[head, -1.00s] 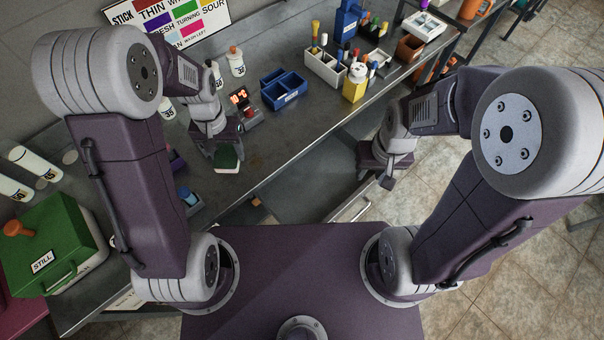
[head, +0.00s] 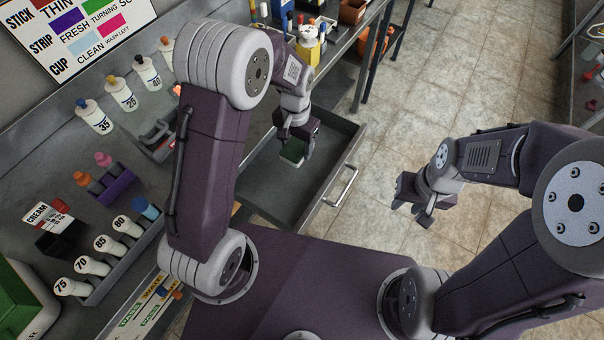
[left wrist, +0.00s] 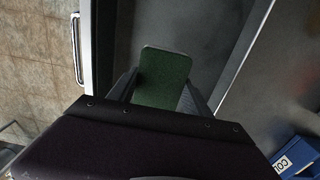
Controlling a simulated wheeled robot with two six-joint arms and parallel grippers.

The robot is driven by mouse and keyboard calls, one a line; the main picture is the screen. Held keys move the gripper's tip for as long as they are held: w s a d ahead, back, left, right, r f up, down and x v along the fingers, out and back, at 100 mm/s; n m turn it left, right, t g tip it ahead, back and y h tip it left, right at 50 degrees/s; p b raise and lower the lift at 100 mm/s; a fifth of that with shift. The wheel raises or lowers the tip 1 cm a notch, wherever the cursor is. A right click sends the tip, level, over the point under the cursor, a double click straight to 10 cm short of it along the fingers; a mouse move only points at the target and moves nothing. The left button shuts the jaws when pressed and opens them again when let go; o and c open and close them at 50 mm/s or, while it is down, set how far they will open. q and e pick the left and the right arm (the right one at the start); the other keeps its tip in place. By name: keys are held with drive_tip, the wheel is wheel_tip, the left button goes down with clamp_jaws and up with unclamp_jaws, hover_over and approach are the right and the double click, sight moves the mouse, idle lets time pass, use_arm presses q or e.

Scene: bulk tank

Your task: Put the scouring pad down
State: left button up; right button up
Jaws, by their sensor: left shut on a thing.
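The scouring pad (head: 292,151) is a small green block with a pale edge. My left gripper (head: 294,140) is shut on it and holds it over the open grey drawer (head: 262,183). In the left wrist view the green pad (left wrist: 162,78) sits between the two dark fingers (left wrist: 160,90), with the drawer's floor behind it. I cannot tell the exact height of the pad above the drawer floor. My right gripper (head: 418,207) is empty out over the tiled floor, its fingers apart.
The drawer's front has a metal handle (head: 341,186). The steel bench (head: 118,165) carries numbered bottles (head: 95,116), a purple rack (head: 116,186) and a rack of numbered tubes (head: 112,246). A blue bin (left wrist: 298,158) shows in the left wrist view. The drawer's visible floor looks clear.

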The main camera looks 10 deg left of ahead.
use_arm(q)
hover_over(297, 171)
wheel_tip(297, 171, down, 6)
drive_tip(key=shift+w+r+b, duration=0.1)
drive_tip(key=shift+w+b, duration=0.05)
drive_tip(key=shift+b, duration=0.2)
drive_tip(key=shift+f, duration=0.25)
wheel_tip(297, 171, down, 4)
drive_tip(key=shift+r, duration=0.25)
drive_tip(key=shift+f+b, duration=0.1)
drive_tip(key=shift+b, duration=0.2)
drive_tip(key=shift+f, duration=0.1)
drive_tip(key=o, duration=1.5)
drive_tip(key=shift+c, duration=0.2)
